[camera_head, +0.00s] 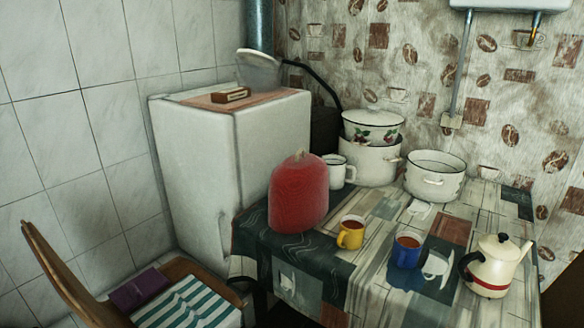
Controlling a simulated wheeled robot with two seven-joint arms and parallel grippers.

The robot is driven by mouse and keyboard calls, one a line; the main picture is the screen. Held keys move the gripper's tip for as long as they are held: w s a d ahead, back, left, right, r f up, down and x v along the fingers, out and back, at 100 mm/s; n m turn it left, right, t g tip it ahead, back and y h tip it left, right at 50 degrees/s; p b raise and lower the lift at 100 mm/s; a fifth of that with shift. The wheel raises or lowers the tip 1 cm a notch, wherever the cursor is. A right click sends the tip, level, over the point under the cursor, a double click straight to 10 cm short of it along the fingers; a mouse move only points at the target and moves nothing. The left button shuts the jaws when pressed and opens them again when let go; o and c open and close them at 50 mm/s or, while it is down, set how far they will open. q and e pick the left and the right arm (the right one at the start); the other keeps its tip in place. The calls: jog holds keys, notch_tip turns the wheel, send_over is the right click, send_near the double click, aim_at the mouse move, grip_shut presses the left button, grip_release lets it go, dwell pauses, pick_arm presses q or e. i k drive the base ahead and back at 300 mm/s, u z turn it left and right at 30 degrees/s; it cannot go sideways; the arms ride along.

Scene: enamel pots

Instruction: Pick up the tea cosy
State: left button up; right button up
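The tea cosy (299,194) is a red, rounded, padded-looking cover with a gathered top. It stands upright near the left front edge of the table (340,288). What it may cover is hidden. Neither of my grippers shows in the head view.
A yellow mug (351,232), a blue mug (407,250) and a cream kettle (495,266) stand right of the cosy. A white mug (337,171) and enamel pots (434,175) stand behind. A white fridge (235,150) and a wooden chair (75,280) are at left.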

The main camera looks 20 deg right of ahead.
aim_at(298, 192)
jog(key=z, duration=0.75)
jog(key=i, duration=1)
jog(key=z, duration=1)
